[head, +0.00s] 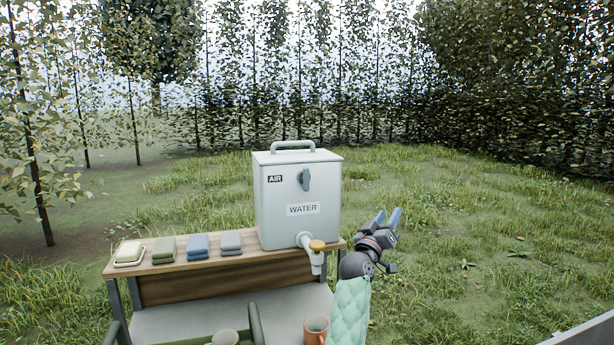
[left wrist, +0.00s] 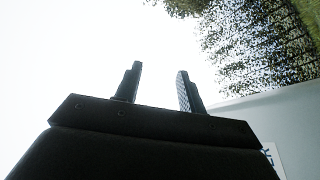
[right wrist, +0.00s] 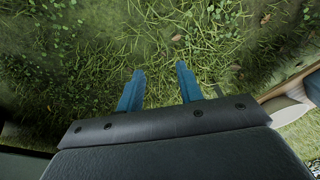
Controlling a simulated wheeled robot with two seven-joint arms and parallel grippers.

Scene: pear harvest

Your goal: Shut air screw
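The air screw (head: 304,180) is a blue-grey knob on the upper front of the white water tank (head: 270,215), right of the AIR label (head: 275,178). Its grip looks roughly upright; how tight it is I cannot tell. In the left wrist view the left gripper (left wrist: 158,85) faces sky and trees, with the tank's pale side (left wrist: 290,115) at lower right. My right gripper (right wrist: 160,78) is open and empty over grass in the right wrist view.
The tank stands on a wooden shelf (head: 190,285). A tap with a yellow top (head: 317,245) sticks out low on its front. Several folded cloths (head: 196,246) lie left of it. Cups (head: 315,328) stand below. Grass at right is open.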

